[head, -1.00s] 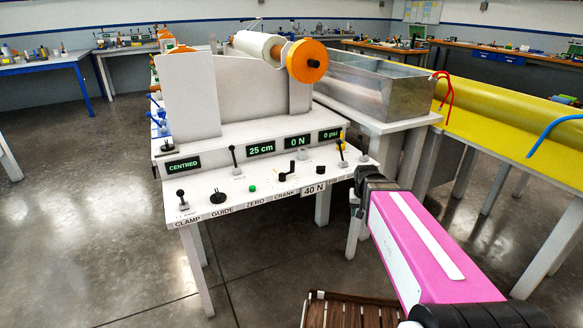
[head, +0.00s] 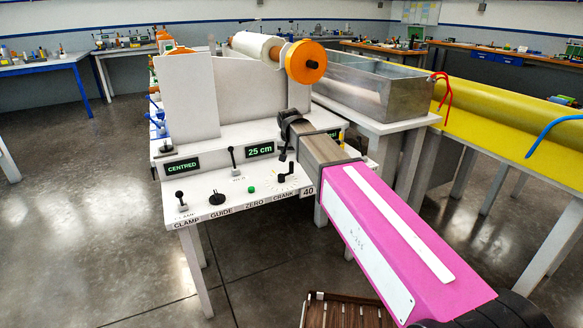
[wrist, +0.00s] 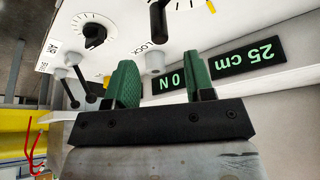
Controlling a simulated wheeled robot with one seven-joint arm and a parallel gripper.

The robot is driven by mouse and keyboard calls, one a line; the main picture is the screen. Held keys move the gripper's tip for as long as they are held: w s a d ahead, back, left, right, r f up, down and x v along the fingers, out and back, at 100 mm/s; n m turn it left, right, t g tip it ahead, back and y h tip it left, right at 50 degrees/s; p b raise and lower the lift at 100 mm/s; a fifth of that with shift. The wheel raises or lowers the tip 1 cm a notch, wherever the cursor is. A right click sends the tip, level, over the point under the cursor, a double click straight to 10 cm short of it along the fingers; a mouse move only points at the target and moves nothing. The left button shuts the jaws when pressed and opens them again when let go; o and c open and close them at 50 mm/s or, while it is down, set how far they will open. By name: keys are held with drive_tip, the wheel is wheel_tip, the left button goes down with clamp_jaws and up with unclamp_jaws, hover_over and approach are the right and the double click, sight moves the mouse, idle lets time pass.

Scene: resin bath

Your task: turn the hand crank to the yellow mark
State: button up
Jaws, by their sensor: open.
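The hand crank (head: 286,177) is a small black arm on the white sloping panel, just above the CRANK label. In the wrist view the black crank (wrist: 158,18) is at the top edge, partly cut off, with dial ticks around it. A yellow mark (wrist: 211,6) shows to its right there, apart from the crank arm. My gripper (wrist: 162,84) has two green fingers, spread with nothing between them. They are below the crank in the wrist view, apart from it. In the head view my gripper (head: 284,150) is above the crank, its fingers small and dark.
Black levers (head: 233,160) and a green button (head: 251,189) share the panel. A grey peg (wrist: 155,62) by the LOCK label is close to my fingers. Displays (head: 182,166) line the upright face. An orange-ended roll (head: 306,62) and metal bath (head: 375,85) are behind.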

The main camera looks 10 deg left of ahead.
sight(291, 166)
drive_tip(key=x, duration=0.9)
clamp_jaws()
